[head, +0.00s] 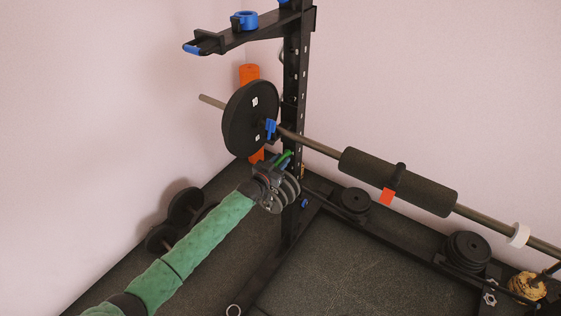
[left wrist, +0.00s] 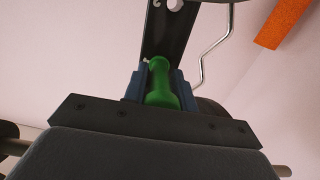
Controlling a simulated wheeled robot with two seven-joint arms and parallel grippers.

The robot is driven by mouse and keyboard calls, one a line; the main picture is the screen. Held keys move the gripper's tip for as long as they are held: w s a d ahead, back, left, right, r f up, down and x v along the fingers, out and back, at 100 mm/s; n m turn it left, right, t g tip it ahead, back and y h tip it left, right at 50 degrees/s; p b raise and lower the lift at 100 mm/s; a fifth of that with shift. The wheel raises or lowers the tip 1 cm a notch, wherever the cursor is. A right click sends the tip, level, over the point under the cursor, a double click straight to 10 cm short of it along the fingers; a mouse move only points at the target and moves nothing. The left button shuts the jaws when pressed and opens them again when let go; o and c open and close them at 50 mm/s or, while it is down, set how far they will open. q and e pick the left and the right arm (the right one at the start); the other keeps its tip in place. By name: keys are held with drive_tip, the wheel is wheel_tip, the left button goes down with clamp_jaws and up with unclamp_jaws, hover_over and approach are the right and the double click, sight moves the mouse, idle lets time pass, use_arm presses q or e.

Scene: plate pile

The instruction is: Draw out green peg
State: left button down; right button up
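The green peg (head: 285,158) is at the black upright post (head: 292,100) of the rack, below the bar. In the left wrist view the green peg (left wrist: 160,82) points away from me toward the post (left wrist: 169,35); I cannot tell how deep its far end sits. My left gripper (head: 279,166) is at the peg. In the left wrist view its two blue-grey fingers (left wrist: 160,90) lie on either side of the peg, close against it, with the peg filling the gap. My right gripper is not in view.
The bar (head: 315,145) with a black weight plate (head: 250,118) and a foam pad (head: 398,182) crosses just above my left gripper. Stacked plates (head: 467,251) sit at the lower right. Dumbbells (head: 185,208) lie by the wall. The dark floor (head: 345,265) in front is mostly clear.

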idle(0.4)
use_arm(q)
drive_tip(key=shift+p+v, duration=1.95)
drive_tip(key=shift+v, duration=2.4)
